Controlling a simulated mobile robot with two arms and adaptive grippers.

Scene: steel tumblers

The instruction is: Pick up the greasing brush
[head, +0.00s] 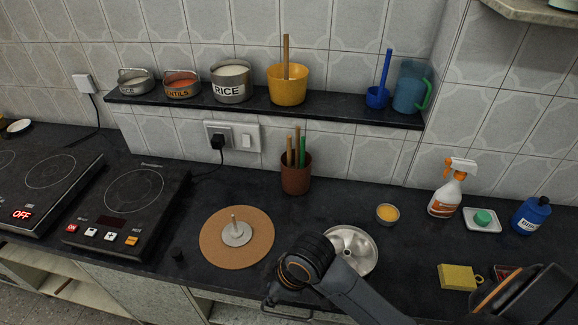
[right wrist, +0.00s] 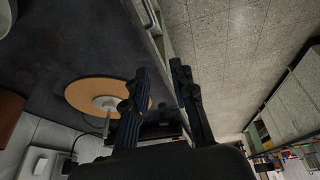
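I cannot pick out a greasing brush for certain. A brown cup (head: 296,178) on the counter holds upright wooden and green handles, whose lower ends are hidden. A grey disc with a short upright stick (head: 237,233) sits on a round cork mat (head: 212,248); in the right wrist view the mat (right wrist: 84,94) lies left of the fingers. My right gripper (head: 274,293) is over the counter's front edge, right of and nearer than the mat. Its two fingers (right wrist: 160,80) are apart with nothing between them. My left gripper is not in view.
A steel ring-shaped pan (head: 366,250) is beside my right arm, partly hidden by it. A small bowl of yellow stuff (head: 388,213), a spray bottle (head: 447,192) and a yellow sponge (head: 457,277) stand right. Two cooktops (head: 130,195) fill the left. A shelf (head: 340,112) hangs above.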

